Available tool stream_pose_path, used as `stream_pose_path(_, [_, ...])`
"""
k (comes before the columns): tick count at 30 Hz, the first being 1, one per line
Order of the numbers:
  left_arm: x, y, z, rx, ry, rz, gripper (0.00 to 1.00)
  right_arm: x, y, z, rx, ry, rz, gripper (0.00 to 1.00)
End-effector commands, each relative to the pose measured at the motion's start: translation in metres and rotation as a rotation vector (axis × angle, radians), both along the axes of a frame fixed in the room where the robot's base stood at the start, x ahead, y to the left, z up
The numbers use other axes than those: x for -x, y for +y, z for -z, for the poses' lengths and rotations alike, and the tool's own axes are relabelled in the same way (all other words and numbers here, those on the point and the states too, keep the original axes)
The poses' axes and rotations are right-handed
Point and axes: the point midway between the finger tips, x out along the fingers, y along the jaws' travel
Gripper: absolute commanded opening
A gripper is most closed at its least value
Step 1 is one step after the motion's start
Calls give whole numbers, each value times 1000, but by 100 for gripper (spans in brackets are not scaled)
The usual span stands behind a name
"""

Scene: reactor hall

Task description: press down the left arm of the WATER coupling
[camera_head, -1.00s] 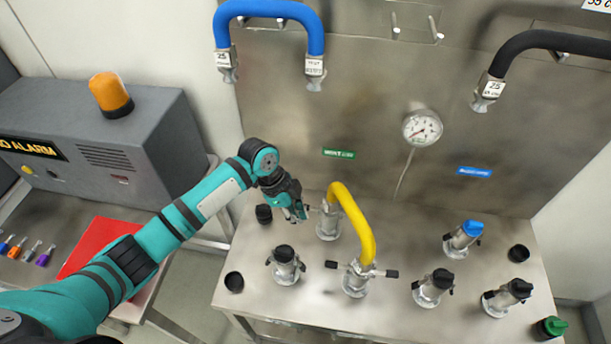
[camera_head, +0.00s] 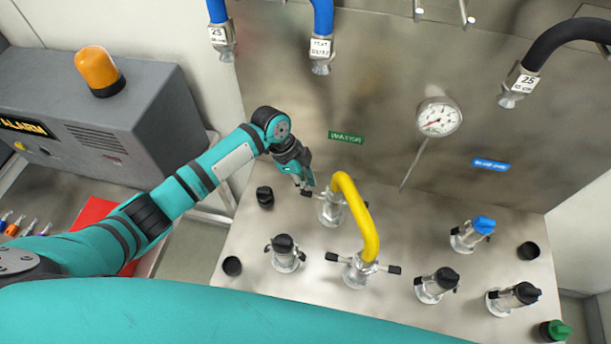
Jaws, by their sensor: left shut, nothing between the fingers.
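The green label (camera_head: 346,136) on the back panel is hard to read but looks like WATER. Below it stands a metal coupling (camera_head: 331,210), with one end of the yellow hose (camera_head: 361,215) on it. This coupling's left arm, with a dark tip (camera_head: 307,193), sticks out to the left and looks about level. My left gripper (camera_head: 304,186) is shut and empty, its fingertips right at or just above that arm tip. I cannot tell whether they touch. My right gripper is not in view.
The hose's other end sits on a nearer coupling (camera_head: 358,272) with both arms out. Capped couplings (camera_head: 286,255) (camera_head: 436,285) and a blue-capped one (camera_head: 470,235) stand around. A gauge (camera_head: 438,117) is on the panel. A teal link of mine covers the bottom.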

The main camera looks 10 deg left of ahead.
Motion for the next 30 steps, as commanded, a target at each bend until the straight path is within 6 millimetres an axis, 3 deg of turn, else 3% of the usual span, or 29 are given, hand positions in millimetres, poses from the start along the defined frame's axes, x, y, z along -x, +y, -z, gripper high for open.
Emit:
stream_pose_path(10, [0, 0, 29, 0, 0, 1, 0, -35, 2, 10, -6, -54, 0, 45])
stream_pose_path(30, [0, -1, 73, -1, 1, 1, 0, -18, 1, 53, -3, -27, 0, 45])
